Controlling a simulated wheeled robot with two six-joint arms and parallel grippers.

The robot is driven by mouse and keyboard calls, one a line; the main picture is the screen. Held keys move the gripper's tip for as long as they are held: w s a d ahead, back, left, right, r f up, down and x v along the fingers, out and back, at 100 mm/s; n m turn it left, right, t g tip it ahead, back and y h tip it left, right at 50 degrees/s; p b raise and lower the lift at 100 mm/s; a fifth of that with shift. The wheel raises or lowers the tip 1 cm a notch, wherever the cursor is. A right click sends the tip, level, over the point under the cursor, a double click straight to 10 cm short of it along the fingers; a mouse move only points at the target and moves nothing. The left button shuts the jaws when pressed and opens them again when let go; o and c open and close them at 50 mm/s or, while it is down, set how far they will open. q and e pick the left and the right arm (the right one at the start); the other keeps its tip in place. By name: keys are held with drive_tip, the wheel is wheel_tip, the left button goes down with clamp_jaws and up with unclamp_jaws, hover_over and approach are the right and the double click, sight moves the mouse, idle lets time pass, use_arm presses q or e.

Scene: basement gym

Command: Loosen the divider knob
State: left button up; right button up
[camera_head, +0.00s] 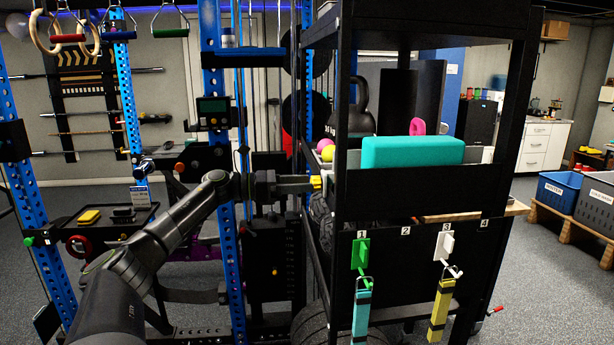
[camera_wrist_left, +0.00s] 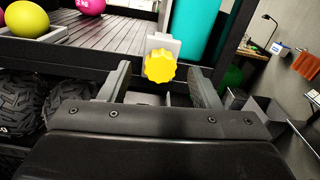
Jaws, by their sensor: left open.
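The yellow lobed divider knob (camera_wrist_left: 160,66) sits on a light grey bracket (camera_wrist_left: 171,44) at the shelf edge in the left wrist view. In the head view the knob (camera_head: 316,183) shows small at the left side of the black rack. My left gripper (camera_head: 306,184) reaches it from the left. In the wrist view the left gripper (camera_wrist_left: 160,72) is open, with one finger on each side of the knob and visible gaps between. Whether the knob lies fully between the fingertips or just beyond them I cannot tell. My right gripper is not in view.
The black rack (camera_head: 400,205) holds a teal block (camera_head: 412,152), a kettlebell (camera_head: 352,112) and small balls. Green and white hooks with hanging straps are on its front. A blue upright (camera_head: 232,250) stands close beside my left arm. Tyres (camera_wrist_left: 20,105) lie below the shelf.

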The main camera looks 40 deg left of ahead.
use_arm(q)
drive_tip(key=shift+x, duration=1)
drive_tip(key=c, duration=1)
